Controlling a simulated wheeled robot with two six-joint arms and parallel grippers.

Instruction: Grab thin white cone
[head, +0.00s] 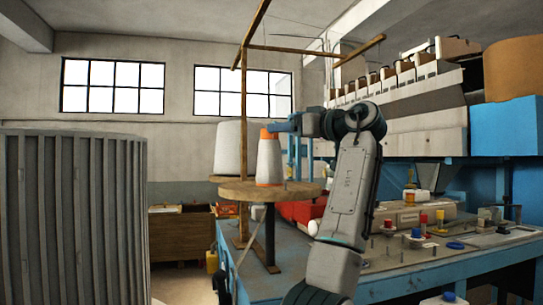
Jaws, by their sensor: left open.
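A thin white cone (269,160) with an orange top and an orange lower edge stands upright on a round wooden disc (240,191). My left gripper (277,127) is open and points left at the level of the thin cone's top. It overlaps the upper right of that top in the picture, and I cannot tell whether it touches. My right gripper is not in view.
A blue workbench (262,284) carries several small spools and parts at right. A machine (420,130) stands behind my arm. A ribbed grey cylinder (75,215) fills the left.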

